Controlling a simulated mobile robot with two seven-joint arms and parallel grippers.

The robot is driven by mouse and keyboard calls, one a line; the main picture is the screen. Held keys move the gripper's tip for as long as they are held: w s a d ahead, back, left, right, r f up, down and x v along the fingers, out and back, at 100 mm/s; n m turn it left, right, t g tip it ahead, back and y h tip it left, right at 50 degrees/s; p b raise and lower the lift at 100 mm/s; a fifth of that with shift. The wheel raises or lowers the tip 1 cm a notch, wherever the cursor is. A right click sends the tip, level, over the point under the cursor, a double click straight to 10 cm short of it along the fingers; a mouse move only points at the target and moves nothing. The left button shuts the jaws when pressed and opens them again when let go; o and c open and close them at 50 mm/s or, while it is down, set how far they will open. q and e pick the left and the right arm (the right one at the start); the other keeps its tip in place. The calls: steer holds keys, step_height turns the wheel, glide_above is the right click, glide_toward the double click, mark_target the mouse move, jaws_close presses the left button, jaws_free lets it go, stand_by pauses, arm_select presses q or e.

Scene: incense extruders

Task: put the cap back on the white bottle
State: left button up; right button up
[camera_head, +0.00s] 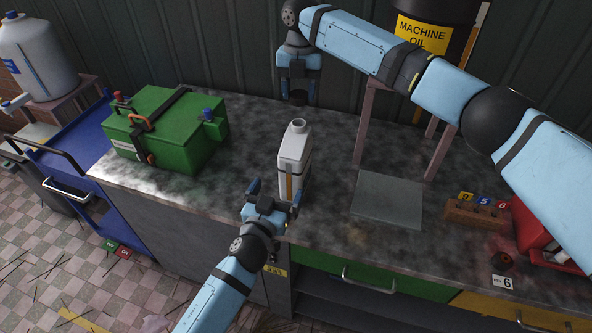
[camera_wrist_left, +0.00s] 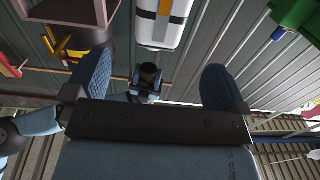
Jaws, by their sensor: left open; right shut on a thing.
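The white bottle (camera_head: 294,158) stands upright on the dark worktop, its neck (camera_head: 298,124) bare at the top. It also shows in the left wrist view (camera_wrist_left: 170,36), at the upper middle. My left gripper (camera_head: 276,195) is open in front of the bottle's lower part, its fingers spread and not closed on it. My right gripper (camera_head: 298,94) points down above and slightly behind the bottle. It is shut on a small dark piece, apparently the cap (camera_head: 298,99), apart from the neck. The cap also shows in the left wrist view (camera_wrist_left: 150,72).
A green box (camera_head: 160,135) stands to the left on the worktop. A grey plate (camera_head: 387,200) lies to the right, near a stand (camera_head: 364,130) under the machine oil drum (camera_head: 422,35). A brown block (camera_head: 476,216) and red box (camera_head: 530,230) are further right.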

mark_target(289, 168)
arm_select(q)
steer(key=x, duration=1.1)
steer(key=shift+w, duration=0.15)
steer(key=c, duration=1.4)
arm_select(e)
steer(key=shift+w+f, duration=0.15)
steer(key=shift+f, duration=2.35)
steer(key=shift+f, duration=0.9)
steer(key=shift+f, duration=0.5)
